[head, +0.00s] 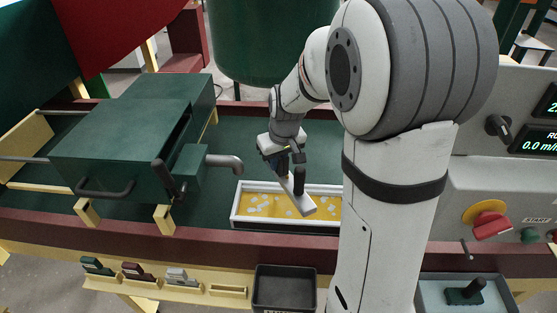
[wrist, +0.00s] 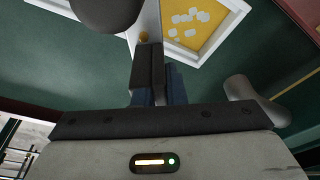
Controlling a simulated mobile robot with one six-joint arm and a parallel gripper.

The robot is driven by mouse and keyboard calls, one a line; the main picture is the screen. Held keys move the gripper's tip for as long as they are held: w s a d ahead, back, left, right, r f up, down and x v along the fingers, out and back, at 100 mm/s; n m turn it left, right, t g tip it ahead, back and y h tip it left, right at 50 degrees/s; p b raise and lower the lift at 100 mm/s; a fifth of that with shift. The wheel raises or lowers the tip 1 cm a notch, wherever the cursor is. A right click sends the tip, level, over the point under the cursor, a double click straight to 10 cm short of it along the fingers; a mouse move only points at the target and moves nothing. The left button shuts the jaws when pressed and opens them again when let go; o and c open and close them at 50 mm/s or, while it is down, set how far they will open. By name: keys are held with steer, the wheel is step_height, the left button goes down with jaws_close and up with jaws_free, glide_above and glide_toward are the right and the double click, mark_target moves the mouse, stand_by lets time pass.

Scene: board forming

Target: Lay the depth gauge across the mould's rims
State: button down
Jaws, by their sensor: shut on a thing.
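The mould (head: 235,214) is a shallow white-rimmed tray with a yellow floor and pale flakes, set in the green bench. The depth gauge (head: 304,205) is a pale flat bar with a black upright knob. My gripper (head: 291,173) is shut on the gauge and holds it over the mould, slanted to the rims. I cannot tell whether the bar touches a rim. In the wrist view the dark fingers (wrist: 149,62) close at the pale bar (wrist: 147,20), beside the black knob (wrist: 103,8). A corner of the mould (wrist: 242,12) shows beyond.
A green box machine (head: 120,130) with a grey spout (head: 225,162) stands left of the mould. In front are a rack (head: 165,290) of small coloured pieces and a black bin (head: 284,288). A control panel (head: 500,180) and a grey tray (head: 432,292) are at right.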

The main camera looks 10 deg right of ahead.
mark_target(278, 181)
steer(key=shift+s+b+x, duration=0.25)
steer(key=shift+b+x, duration=0.75)
steer(key=shift+x, duration=0.15)
steer(key=shift+s+b+x, duration=0.3)
steer(key=shift+b+x, duration=0.65)
steer(key=shift+x, duration=0.25)
steer(key=shift+s+b+x, duration=0.25)
steer(key=shift+b+x, duration=0.75)
steer(key=shift+x, duration=0.15)
steer(key=shift+d+f, duration=0.2)
steer(key=shift+f, duration=0.3)
steer(key=c, duration=1.1)
jaws_free()
steer(key=shift+r, duration=0.1)
steer(key=b+v, duration=0.1)
steer(key=v, duration=0.6)
steer(key=shift+s+r, duration=0.1)
steer(key=shift+r, duration=0.25)
steer(key=s+m, duration=0.1)
steer(key=s, duration=1.2)
steer(key=s+m, duration=0.1)
steer(key=s, duration=0.5)
steer(key=shift+s+a+r+m+h, duration=0.15)
steer(key=shift+s+r+m+h, duration=0.05)
steer(key=shift+s+m+h, duration=0.1)
